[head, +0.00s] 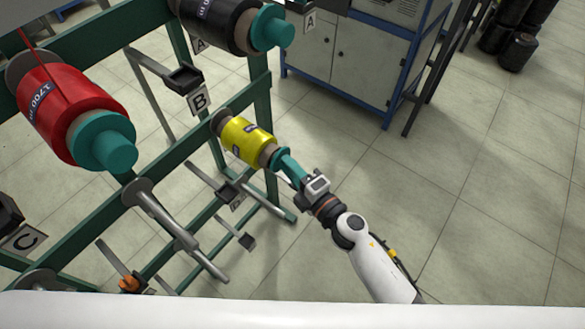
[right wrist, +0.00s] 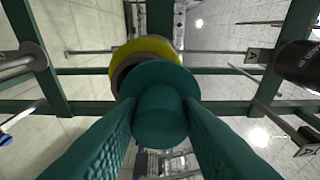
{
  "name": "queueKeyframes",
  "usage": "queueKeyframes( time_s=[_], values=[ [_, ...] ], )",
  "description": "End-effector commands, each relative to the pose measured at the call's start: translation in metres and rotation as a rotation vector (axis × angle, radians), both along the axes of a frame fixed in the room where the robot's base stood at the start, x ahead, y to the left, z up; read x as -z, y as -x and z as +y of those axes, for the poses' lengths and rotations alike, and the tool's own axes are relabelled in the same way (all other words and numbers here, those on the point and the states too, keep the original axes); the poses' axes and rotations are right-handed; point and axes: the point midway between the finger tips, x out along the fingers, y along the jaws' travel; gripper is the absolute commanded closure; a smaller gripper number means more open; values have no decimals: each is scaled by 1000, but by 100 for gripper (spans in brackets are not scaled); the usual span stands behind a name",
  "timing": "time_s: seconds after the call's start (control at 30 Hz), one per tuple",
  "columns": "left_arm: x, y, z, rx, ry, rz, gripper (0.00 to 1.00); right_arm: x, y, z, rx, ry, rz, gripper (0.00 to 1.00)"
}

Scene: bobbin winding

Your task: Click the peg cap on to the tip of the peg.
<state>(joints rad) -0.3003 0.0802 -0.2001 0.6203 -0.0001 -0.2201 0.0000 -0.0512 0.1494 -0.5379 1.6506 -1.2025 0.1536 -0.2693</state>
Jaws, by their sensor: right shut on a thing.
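The teal peg cap (head: 277,157) is at the outer end of the yellow bobbin (head: 248,141), against or very near its brown core. My right gripper (head: 289,165) is shut on the cap's narrow knob. In the right wrist view, the textured teal fingers (right wrist: 160,115) press on both sides of the knob, and the cap's round flange (right wrist: 160,76) faces the yellow bobbin (right wrist: 147,47). The cap sits slightly to the right of the bobbin's core there. The peg's tip is hidden behind the cap, so I cannot tell whether it is seated. My left gripper is not in view.
The green rack (head: 258,92) carries a red bobbin (head: 72,110) and a black bobbin (head: 215,20), both with teal caps. Bare metal pegs (head: 163,219) stick out below.

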Motion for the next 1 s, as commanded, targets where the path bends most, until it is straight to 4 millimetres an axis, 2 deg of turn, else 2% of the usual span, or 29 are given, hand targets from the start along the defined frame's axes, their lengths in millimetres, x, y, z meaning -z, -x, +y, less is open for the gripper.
queueKeyframes(
  time_s=[0.37,0.4,0.53,0.57,0.87,1.0],
  values=[
    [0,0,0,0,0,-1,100,0,-3,4,0,0,0,96],
    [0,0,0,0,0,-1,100,0,-3,4,0,0,0,67],
    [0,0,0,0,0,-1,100,0,-3,4,0,0,0,45],
    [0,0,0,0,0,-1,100,0,-3,4,0,0,0,43],
    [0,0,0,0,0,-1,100,1,-2,3,0,1,1,43],
    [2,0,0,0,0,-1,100,2,10,-7,1,1,2,43]
  ],
)
